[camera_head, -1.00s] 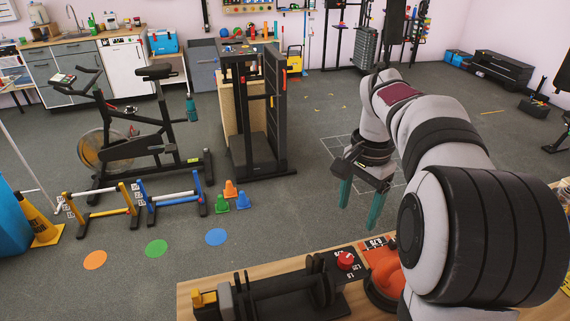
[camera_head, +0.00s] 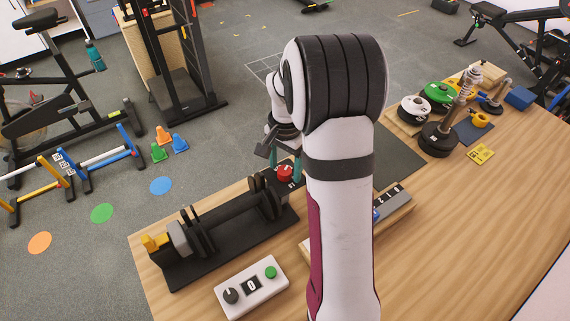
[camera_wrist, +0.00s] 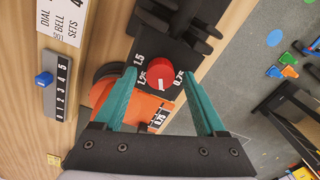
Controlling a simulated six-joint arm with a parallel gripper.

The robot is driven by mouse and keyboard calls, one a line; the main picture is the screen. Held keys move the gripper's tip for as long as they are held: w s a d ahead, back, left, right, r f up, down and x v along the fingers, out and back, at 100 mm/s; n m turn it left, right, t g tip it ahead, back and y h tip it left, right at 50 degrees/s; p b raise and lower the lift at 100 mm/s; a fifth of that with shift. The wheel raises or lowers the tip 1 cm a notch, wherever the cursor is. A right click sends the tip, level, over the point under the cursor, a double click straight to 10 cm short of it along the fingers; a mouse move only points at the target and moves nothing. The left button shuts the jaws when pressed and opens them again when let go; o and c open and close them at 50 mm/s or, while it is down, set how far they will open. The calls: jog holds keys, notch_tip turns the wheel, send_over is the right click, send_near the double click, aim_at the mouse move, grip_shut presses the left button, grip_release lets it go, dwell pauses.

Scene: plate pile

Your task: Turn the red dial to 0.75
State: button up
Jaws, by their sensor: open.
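The red dial (camera_head: 285,172) is on a black panel just beyond the dumbbell cradle in the head view. In the wrist view the red dial (camera_wrist: 157,74) has a white pointer line facing down the picture, between the printed 1.25 and 0.75. In the wrist view my gripper (camera_wrist: 157,72) has one fingertip on each side of the dial, with gaps showing; I cannot tell whether either touches.
The black cradle with a dumbbell bar (camera_head: 235,228) lies left of the dial. A white control box (camera_head: 251,287) sits near the front. A blue slider (camera_wrist: 44,79) on a numbered scale is at left in the wrist view. Weight plates (camera_head: 438,137) stand at the right.

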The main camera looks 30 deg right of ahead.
grip_shut()
jog(key=shift+n, duration=0.3)
jog(key=n, duration=1.1)
dwell(0.4)
jog(key=shift+n, duration=0.3)
grip_release()
dwell(0.4)
